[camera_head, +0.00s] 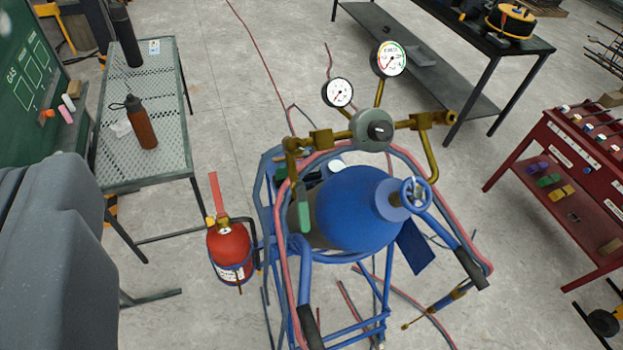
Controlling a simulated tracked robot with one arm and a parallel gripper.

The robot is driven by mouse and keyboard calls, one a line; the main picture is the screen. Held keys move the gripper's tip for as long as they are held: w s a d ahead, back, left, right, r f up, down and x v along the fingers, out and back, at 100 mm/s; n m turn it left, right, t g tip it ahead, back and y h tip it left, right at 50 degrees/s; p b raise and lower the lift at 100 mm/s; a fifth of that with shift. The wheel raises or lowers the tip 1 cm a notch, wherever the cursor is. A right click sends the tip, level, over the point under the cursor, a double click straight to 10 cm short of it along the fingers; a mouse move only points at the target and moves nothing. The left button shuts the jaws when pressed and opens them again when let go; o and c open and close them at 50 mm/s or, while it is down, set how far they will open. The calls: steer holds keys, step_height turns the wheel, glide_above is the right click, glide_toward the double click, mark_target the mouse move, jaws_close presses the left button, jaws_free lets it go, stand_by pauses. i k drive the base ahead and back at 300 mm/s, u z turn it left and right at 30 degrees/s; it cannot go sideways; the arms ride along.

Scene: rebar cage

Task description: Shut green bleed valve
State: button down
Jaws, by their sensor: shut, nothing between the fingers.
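The green valve handle (305,195) hangs down from the left end of the brass regulator manifold (320,140). It points roughly straight down in the picture, beside the dark cylinder. The regulator (373,129) has a dark knob and two round gauges, a smaller one (338,93) and a larger one (389,59). A blue gas cylinder (360,210) with a blue handwheel (414,194) sits below in a blue cart frame. My gripper does not show, and nothing is seen touching the green handle.
A red fire extinguisher (229,250) is on the cart's left side. Red hoses (284,290) loop around the cart. A mesh table (170,105) with a brown bottle stands left, a red tool shelf (590,190) right, a dark bench (440,90) behind. Concrete floor between is mostly open.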

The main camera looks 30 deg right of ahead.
mark_target(302, 204)
steer(key=z, duration=0.3)
steer(key=k, duration=0.95)
steer(key=u, duration=0.65)
steer(key=i, duration=1)
steer(key=z, duration=0.1)
